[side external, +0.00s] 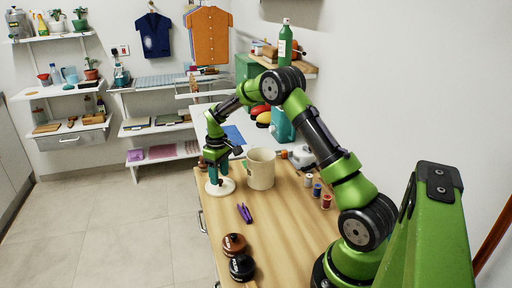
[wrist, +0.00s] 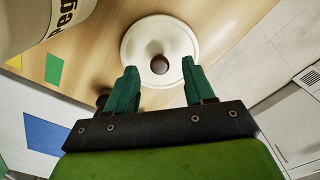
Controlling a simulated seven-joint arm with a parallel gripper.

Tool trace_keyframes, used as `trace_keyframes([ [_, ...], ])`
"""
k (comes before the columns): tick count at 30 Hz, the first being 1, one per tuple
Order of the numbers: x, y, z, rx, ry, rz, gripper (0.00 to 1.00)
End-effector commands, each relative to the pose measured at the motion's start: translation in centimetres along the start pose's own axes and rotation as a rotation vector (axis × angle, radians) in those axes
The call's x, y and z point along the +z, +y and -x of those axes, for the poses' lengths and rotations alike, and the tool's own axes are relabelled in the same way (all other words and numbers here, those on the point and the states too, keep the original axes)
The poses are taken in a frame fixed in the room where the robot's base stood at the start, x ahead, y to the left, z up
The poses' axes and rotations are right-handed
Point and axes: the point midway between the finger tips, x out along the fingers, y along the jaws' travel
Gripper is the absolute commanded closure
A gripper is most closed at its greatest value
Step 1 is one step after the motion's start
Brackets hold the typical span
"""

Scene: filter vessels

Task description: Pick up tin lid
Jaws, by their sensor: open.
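The tin lid (wrist: 160,35) is a round cream disc with a dark brown knob (wrist: 160,64) at its centre. It lies on the wooden table, near its far left edge in the side external view (side external: 226,188). My gripper (wrist: 160,78) is open, with its two green fingers apart and nothing between them that I can see held. The knob shows just beyond the fingertips, midway between them. In the side external view my gripper (side external: 219,180) points down over the lid and hides part of it. I cannot tell the exact height.
A cream tin (side external: 261,170) with lettering stands right beside the lid and gripper. Purple clips (side external: 244,213), a brown jar (side external: 233,245), a black jar (side external: 242,267) and thread spools (side external: 317,190) are on the table (side external: 285,235). The table edge is close to the lid.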

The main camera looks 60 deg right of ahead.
Motion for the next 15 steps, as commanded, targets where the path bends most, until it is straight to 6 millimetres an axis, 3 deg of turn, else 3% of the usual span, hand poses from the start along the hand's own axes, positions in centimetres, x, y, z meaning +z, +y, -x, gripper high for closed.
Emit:
trace_keyframes([
  [4,0.0,0.0,-1.6,-0.001,0.000,-0.001,0.47],
  [11,0.0,0.0,-1.7,-0.001,0.000,-0.001,0.47],
  [15,0.0,0.0,-1.7,0.000,0.001,-0.001,0.64],
])
